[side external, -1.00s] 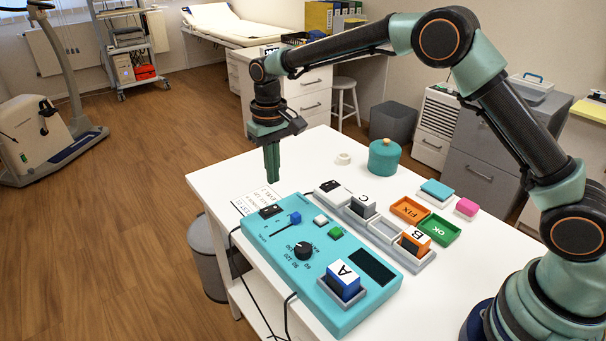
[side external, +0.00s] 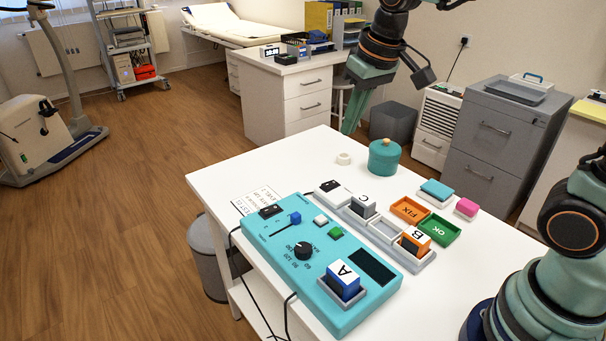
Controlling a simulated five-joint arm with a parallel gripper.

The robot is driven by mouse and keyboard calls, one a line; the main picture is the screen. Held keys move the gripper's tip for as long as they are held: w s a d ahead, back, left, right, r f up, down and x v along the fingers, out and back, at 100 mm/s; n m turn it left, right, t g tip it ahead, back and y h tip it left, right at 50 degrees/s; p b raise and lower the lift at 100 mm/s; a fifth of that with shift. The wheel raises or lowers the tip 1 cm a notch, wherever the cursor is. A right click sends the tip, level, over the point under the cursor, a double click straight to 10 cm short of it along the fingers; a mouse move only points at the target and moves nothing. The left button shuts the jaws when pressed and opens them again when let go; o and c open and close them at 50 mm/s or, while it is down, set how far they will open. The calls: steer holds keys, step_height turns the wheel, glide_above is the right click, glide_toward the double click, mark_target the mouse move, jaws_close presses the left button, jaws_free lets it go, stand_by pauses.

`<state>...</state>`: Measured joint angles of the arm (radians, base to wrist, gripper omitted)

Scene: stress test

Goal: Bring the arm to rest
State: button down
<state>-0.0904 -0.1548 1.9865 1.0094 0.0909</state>
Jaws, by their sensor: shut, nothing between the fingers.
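My gripper (side external: 353,108) is at the top centre of the side external view, raised behind the far edge of the white table (side external: 225,178). Its green fingers point down and are shut with nothing between them. It touches none of the table's objects. The upper part of my arm leaves the picture at the top, so much of it is hidden. My shoulder joint shows at the right edge.
On the table are a teal console (side external: 325,305) holding block A (side external: 343,281), a grey rack with blocks C (side external: 363,205) and B (side external: 414,242), orange FIX (side external: 409,210) and green OK (side external: 440,230) trays, and a teal pot (side external: 384,157). The table's left corner is clear.

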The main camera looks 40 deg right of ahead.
steer(key=s+d+f+t, duration=0.1)
steer(key=s+d+t, duration=0.1)
steer(key=s, duration=0.8)
steer(key=shift+d+f, duration=0.15)
steer(key=shift+d, duration=0.6)
